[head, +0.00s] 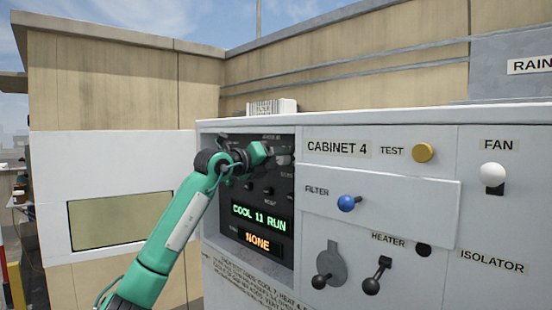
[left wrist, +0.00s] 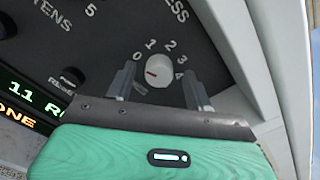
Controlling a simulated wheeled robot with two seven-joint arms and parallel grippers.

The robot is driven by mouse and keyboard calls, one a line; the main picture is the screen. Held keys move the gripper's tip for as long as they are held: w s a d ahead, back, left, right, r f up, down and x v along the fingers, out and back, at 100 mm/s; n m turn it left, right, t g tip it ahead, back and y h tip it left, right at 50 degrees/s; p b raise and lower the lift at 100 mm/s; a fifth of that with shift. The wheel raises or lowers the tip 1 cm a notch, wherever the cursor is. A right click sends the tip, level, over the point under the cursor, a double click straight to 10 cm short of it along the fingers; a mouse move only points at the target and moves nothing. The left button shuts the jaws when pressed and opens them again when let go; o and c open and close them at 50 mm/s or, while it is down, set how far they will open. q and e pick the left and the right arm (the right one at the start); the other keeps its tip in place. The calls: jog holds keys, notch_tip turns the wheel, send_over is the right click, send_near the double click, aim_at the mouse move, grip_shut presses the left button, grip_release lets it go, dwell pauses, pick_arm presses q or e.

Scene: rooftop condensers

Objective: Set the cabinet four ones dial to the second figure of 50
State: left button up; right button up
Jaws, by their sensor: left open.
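The cabinet four ones dial (left wrist: 158,71) is a small pale round knob on the dark panel, with figures 0 to 4 visible around it. Its short red mark sits on the knob's left side, in the picture; I cannot tell for sure which figure it points to. My left gripper (left wrist: 157,84) is open, its two fingers on either side of the knob with small gaps showing. In the head view my left gripper (head: 280,158) is at the upper right of the dark panel (head: 227,252) and hides the dial. My right gripper is not in view.
The green display (head: 259,217) reads COOL 11 RUN and the orange display (head: 260,243) reads NONE. The tens dial's label (left wrist: 58,17) is close by. To the right are a yellow test button (head: 423,153), a blue filter knob (head: 348,203) and a white fan switch (head: 493,174).

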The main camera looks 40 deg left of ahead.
pick_arm(q)
jog(key=s+a+b, duration=0.1)
jog(key=s+b, duration=0.5)
jog(key=s, duration=0.7)
jog(key=shift+s, duration=0.2)
